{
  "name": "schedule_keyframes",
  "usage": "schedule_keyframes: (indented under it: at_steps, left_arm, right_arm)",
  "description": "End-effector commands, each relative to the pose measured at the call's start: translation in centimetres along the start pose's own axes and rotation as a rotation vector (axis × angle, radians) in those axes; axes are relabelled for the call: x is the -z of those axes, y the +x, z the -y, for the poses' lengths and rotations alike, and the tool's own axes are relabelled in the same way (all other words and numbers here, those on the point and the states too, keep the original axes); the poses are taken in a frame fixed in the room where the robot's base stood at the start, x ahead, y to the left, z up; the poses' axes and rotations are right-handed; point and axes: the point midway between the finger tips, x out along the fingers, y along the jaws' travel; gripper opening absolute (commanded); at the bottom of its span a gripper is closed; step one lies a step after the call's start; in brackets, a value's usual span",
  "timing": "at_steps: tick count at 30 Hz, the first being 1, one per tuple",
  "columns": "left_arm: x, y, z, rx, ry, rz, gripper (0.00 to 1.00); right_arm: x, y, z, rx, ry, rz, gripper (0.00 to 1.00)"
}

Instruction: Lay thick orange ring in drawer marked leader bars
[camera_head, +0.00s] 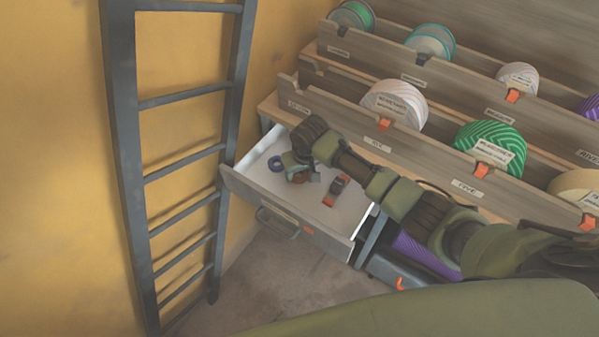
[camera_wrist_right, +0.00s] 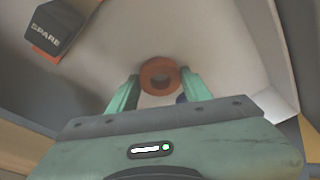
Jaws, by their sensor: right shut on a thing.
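The thick orange ring (camera_wrist_right: 147,83) is between the green fingers of my right gripper (camera_wrist_right: 160,92) in the right wrist view. The gripper is shut on it, inside the open drawer. In the head view my right gripper (camera_head: 301,170) reaches into the pale drawer (camera_head: 318,215), and the ring (camera_head: 300,178) shows only in part beneath it. The drawer is pulled out from under the shelves. I cannot read a mark on its front. My left gripper is out of view.
A blue ring (camera_head: 275,163) and a dark and orange block (camera_head: 336,190) lie in the drawer; the block, marked SPARE, also shows in the right wrist view (camera_wrist_right: 55,28). Shelves of spools stand behind. A ladder (camera_head: 180,160) leans at the left.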

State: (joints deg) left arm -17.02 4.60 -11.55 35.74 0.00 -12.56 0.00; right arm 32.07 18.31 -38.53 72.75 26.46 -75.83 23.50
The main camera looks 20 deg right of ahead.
Motion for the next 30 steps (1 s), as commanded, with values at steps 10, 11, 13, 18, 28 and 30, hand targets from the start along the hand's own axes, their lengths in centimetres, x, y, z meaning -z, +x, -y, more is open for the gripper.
schedule_keyframes:
  at_steps: [10, 11, 13, 18, 28, 30]
  left_arm:
    - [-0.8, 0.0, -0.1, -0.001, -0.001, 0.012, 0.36]
    - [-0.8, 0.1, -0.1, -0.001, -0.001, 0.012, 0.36]
    - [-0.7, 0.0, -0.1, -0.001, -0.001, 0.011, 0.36]
    - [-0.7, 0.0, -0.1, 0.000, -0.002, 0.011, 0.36]
    - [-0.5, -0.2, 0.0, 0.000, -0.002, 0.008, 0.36]
    - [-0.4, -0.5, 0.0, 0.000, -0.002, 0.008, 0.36]
  right_arm:
    - [-0.1, 0.4, 0.0, 0.000, 0.000, -0.002, 0.00]
    - [-0.1, 0.5, 0.0, 0.000, 0.000, -0.002, 0.00]
    - [-0.1, 0.5, 0.0, 0.000, -0.001, -0.001, 0.63]
    - [-0.1, 0.5, 0.0, 0.000, 0.000, -0.001, 0.71]
    - [0.1, -0.9, 0.0, 0.001, 0.000, -0.003, 0.71]
    - [0.1, -2.1, 0.0, 0.001, -0.001, -0.004, 0.71]
